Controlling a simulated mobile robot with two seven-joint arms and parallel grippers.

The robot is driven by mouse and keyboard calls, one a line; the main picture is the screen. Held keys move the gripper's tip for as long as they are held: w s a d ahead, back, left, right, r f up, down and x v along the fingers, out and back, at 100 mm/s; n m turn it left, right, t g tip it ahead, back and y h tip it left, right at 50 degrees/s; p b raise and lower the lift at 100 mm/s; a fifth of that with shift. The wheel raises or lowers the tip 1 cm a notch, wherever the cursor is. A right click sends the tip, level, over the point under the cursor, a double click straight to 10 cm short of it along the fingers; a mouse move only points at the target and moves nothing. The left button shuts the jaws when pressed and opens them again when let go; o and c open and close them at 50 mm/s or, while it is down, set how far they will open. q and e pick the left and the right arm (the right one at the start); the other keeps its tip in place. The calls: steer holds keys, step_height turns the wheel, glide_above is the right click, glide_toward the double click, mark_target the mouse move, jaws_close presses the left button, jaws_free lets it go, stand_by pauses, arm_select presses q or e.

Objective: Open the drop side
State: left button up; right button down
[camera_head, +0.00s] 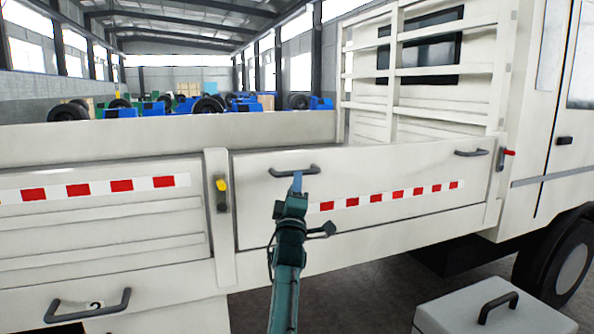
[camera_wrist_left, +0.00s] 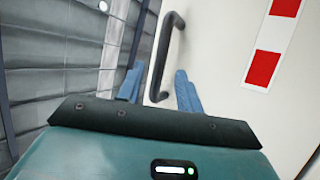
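The drop side (camera_head: 400,165) is a cream panel with a red-and-white strip along it. It stands about upright between two posts. A dark handle (camera_head: 294,171) is near its upper left corner and another (camera_head: 472,153) near its upper right. My left gripper (camera_head: 297,183) is at the left handle. In the left wrist view its blue fingers (camera_wrist_left: 160,90) are apart, one on each side of the handle bar (camera_wrist_left: 165,55), with gaps between. A yellow-tipped latch (camera_head: 221,185) is on the left post, a red-tipped latch (camera_head: 508,152) on the right. My right gripper is out of view.
A pale box with a handle (camera_head: 470,315) stands at the lower right, near the truck wheel (camera_head: 565,262). A fixed-looking side panel (camera_head: 100,225) lies left of the post. Another dark handle (camera_head: 85,308) is below it.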

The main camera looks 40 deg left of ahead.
arm_select(q)
steer(key=x, duration=0.4)
steer(key=shift+w+a+r, duration=0.2)
steer(key=shift+w+a, duration=0.05)
steer(key=shift+c, duration=0.5)
jaws_close()
